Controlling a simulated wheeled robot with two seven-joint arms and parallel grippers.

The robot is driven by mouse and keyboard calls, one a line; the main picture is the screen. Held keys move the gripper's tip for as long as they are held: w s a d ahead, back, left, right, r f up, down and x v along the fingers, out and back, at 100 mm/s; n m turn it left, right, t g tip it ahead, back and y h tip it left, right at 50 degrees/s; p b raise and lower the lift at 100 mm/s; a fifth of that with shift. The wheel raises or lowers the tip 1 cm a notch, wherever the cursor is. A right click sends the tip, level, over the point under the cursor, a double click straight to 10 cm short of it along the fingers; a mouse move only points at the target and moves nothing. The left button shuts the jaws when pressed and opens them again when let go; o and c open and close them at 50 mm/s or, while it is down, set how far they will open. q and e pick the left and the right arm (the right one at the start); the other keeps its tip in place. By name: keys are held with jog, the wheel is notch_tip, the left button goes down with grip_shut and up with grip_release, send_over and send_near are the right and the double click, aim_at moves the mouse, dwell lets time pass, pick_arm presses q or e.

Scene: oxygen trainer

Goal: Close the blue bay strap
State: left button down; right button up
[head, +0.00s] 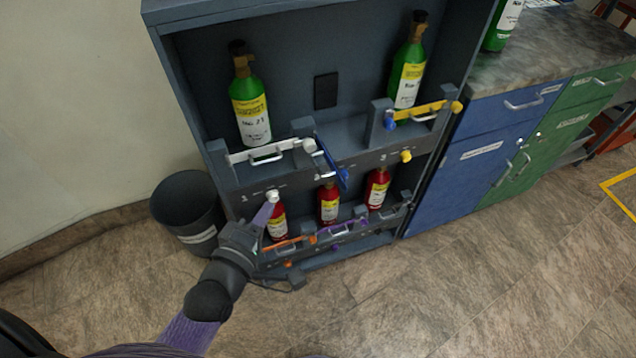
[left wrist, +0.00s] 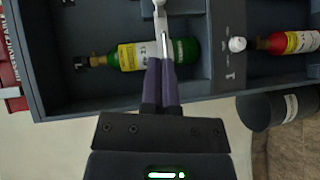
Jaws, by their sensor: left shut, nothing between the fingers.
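The blue strap (head: 331,163) is on the upper shelf of the grey rack, at the middle bay. It stands swung out from the shelf front, its free end toward me and pointing down. A blue peg (head: 390,124) sits on the post at the right of that bay. The middle bay holds no bottle; a black plate (head: 326,90) shows on its back wall. My left gripper (head: 270,207) is shut and empty, left of and below the blue strap, near a white knob in the picture. In the left wrist view its purple fingers (left wrist: 161,75) overlap a green bottle. My right gripper is not in view.
A white strap (head: 263,153) lies across the left green bottle (head: 250,105), and a yellow strap (head: 428,112) across the right one (head: 409,75). Several red bottles (head: 328,205) stand below. A dark bin (head: 188,205) stands left of the rack; blue cabinets (head: 470,165) stand right.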

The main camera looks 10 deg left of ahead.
pick_arm(q)
jog(key=w+d+f+b, duration=0.2)
jog(key=w+d+b, duration=0.2)
jog(key=w, duration=0.7)
jog(key=shift+w, duration=0.3)
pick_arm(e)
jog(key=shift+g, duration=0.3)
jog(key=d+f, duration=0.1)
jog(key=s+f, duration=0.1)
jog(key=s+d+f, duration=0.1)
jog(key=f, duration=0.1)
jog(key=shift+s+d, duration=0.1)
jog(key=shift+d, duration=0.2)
pick_arm(q)
jog(key=shift+f, duration=0.1)
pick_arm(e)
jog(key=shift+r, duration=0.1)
